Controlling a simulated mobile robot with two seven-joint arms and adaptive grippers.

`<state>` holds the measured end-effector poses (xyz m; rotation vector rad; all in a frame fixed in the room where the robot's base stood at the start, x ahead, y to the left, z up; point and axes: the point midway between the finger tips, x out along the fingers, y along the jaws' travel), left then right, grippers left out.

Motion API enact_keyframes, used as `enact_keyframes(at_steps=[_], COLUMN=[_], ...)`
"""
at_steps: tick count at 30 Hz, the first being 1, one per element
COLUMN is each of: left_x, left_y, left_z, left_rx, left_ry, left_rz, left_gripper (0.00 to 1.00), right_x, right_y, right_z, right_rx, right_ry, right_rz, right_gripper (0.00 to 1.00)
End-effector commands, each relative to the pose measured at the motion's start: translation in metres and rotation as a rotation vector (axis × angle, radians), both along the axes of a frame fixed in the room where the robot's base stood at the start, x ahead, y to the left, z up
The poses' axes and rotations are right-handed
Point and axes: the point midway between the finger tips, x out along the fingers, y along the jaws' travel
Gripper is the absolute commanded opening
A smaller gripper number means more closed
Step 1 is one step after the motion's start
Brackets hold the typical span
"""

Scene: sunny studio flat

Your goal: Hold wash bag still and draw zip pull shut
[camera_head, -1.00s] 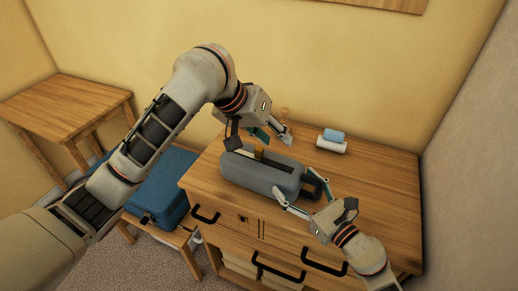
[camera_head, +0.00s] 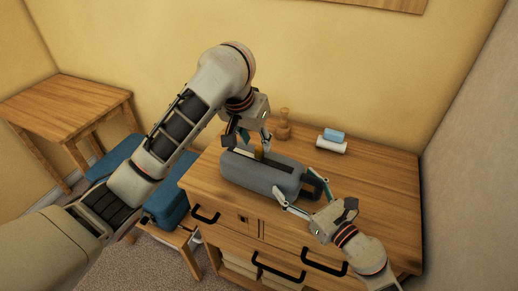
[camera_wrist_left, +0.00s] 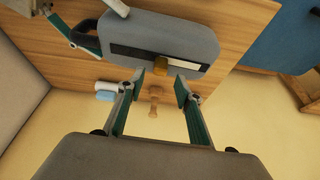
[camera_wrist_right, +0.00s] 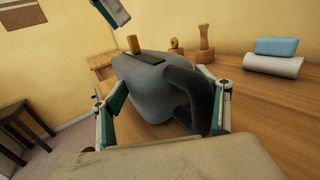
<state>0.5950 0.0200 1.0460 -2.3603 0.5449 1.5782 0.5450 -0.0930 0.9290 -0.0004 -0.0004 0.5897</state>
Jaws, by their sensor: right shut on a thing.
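The grey-blue wash bag (camera_head: 250,178) lies on the wooden dresser top, with a dark zip strip along its upper face. The yellow-brown zip pull (camera_head: 259,152) stands up from the strip; it also shows in the left wrist view (camera_wrist_left: 161,66). My left gripper (camera_head: 249,144) is open above the bag. My right gripper (camera_head: 297,188) is shut on the end of the bag, by the dark loop handle (camera_wrist_right: 190,90). The pull also shows in the right wrist view (camera_wrist_right: 134,44).
A wooden pestle-like item (camera_head: 283,125) stands behind the bag. A white roll (camera_head: 331,146) and a blue block (camera_head: 333,135) lie at the back right. A blue case (camera_head: 170,195) is left of the dresser (camera_head: 385,195). The dresser's right side is clear.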

Motion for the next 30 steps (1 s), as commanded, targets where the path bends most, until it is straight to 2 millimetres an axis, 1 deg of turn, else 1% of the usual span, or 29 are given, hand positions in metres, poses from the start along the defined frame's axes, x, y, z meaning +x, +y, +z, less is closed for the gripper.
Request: enact_keyframes(at_steps=[1,3,9,15,23,26,27,30], left_x=[0.001,0.005,0.015,0.020,0.020,0.020,0.020,0.020], left_y=[-0.002,-0.004,-0.007,-0.009,-0.010,-0.010,-0.010,-0.010], left_z=[-0.009,-0.019,-0.043,-0.053,-0.054,-0.054,-0.053,-0.053], left_rx=[-0.003,-0.001,0.001,0.000,0.000,0.000,0.000,0.000], left_ry=[0.006,0.006,0.003,0.000,0.000,-0.001,-0.001,-0.001], left_rz=[0.001,0.002,0.002,0.000,0.000,0.000,0.000,0.000], left_gripper=[0.35,0.35,0.35,0.35,0.35,0.11,0.01,0.00], right_x=[0.000,0.000,0.000,0.000,0.000,0.000,0.000,0.000], right_y=[0.000,0.000,0.000,0.000,0.000,0.000,0.000,0.000], right_z=[-0.001,-0.001,-0.001,-0.001,-0.001,-0.001,-0.001,-0.001], right_rx=[-0.001,-0.001,0.000,0.000,0.000,0.000,0.000,0.000], right_ry=[0.001,0.001,0.001,0.001,0.001,0.001,0.001,0.001], right_rz=[0.000,0.000,0.000,0.000,0.000,0.000,0.000,0.000], right_gripper=[0.57,0.57,0.57,0.57,0.57,0.57,0.57,0.57])
